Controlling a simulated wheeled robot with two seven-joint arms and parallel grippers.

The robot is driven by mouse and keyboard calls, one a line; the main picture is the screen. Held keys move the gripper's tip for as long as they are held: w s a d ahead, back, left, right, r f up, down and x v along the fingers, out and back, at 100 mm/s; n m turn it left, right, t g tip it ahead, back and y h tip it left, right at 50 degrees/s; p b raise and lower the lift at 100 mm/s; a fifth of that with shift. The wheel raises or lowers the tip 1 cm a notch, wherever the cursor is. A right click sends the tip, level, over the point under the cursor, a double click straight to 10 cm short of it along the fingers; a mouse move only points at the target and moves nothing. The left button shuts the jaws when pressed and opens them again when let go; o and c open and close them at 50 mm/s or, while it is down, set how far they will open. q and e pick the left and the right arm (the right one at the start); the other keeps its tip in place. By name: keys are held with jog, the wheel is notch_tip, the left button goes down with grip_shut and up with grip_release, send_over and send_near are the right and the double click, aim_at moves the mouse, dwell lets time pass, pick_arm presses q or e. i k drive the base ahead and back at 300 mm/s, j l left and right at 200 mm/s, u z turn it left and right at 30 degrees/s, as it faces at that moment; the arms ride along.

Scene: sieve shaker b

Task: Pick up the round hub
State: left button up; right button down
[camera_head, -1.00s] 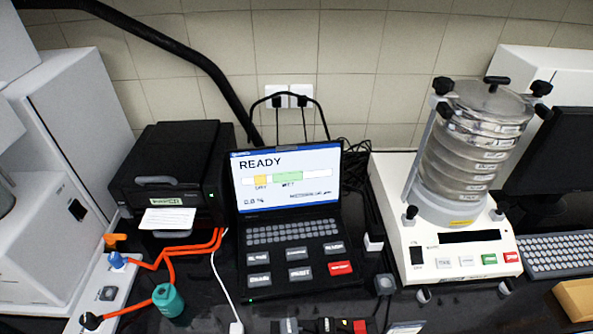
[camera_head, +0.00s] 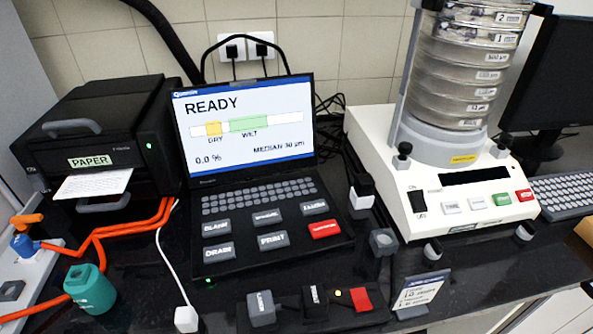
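A teal round body (camera_head: 91,290), shaped like a short cylinder with a narrower neck on top, stands on the dark bench at the lower left. It is the piece that best fits the round hub, though no label confirms this. It has a small mark on its front. An orange cable (camera_head: 40,308) meets its left side, and another orange cable passes behind it.
A black printer (camera_head: 100,120) stands behind it, and a white plug (camera_head: 186,319) on a cable lies to its right. A laptop-like console (camera_head: 262,215) reads READY. A sieve shaker (camera_head: 455,180) stands right. A power strip (camera_head: 35,265) is left. Small blocks and a card (camera_head: 420,292) line the front.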

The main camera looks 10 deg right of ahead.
aim_at(88, 287)
jog(key=u, duration=1.35)
